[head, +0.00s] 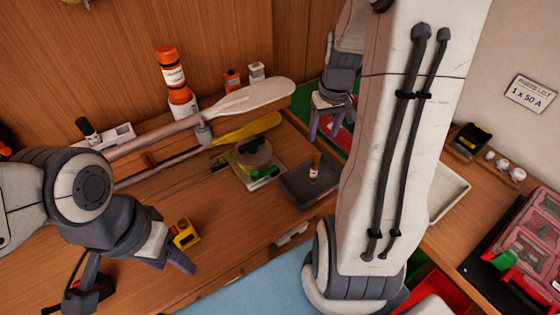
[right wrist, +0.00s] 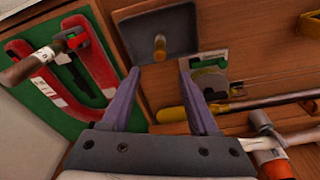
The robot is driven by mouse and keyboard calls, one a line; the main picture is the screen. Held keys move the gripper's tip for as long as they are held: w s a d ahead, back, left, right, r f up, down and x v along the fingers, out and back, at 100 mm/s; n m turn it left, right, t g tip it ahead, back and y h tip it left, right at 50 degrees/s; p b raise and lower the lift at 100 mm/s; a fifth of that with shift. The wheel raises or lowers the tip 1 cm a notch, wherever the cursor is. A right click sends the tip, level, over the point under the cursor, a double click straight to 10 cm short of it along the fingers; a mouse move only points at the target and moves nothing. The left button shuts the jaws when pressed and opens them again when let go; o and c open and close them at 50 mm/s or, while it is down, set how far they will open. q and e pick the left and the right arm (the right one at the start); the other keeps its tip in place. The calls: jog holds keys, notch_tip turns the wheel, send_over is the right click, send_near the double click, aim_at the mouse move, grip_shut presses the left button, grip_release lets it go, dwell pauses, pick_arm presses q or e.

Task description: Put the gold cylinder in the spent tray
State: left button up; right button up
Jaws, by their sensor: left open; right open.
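A gold-brown cylinder (head: 315,164) with a pale band stands upright in a dark grey tray (head: 296,196). In the right wrist view the cylinder (right wrist: 160,47) shows nearly end-on inside the same tray (right wrist: 131,31). I cannot read a label naming this tray. My right gripper (head: 328,132) is open and empty, beyond the tray in the head view. In the right wrist view its fingers (right wrist: 158,78) are apart, with the cylinder beyond the gap between them. My left gripper (head: 168,262) is open over the front left of the bench, partly hidden.
A round-topped device (head: 253,152) stands beside the dark tray. A pale tray (head: 452,194) lies right of my right arm. A small yellow object (head: 185,234) is near my left gripper. A hammer (right wrist: 35,64) lies on green lining.

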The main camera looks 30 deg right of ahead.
jog(key=s+a+r+n+y, duration=0.1)
jog(key=a+r+n, duration=0.15)
jog(key=a, duration=0.75)
jog(key=s+a+r+n, duration=0.1)
jog(key=a+n, duration=0.2)
jog(key=a, duration=0.8)
jog(key=s+a+n+g+b, duration=0.1)
jog(key=s+a+n, duration=0.3)
jog(key=s+a, duration=0.6)
jog(key=shift+s+a+f+n, duration=0.25)
jog(key=shift+s+n, duration=0.1)
jog(key=shift+s, duration=1.55)
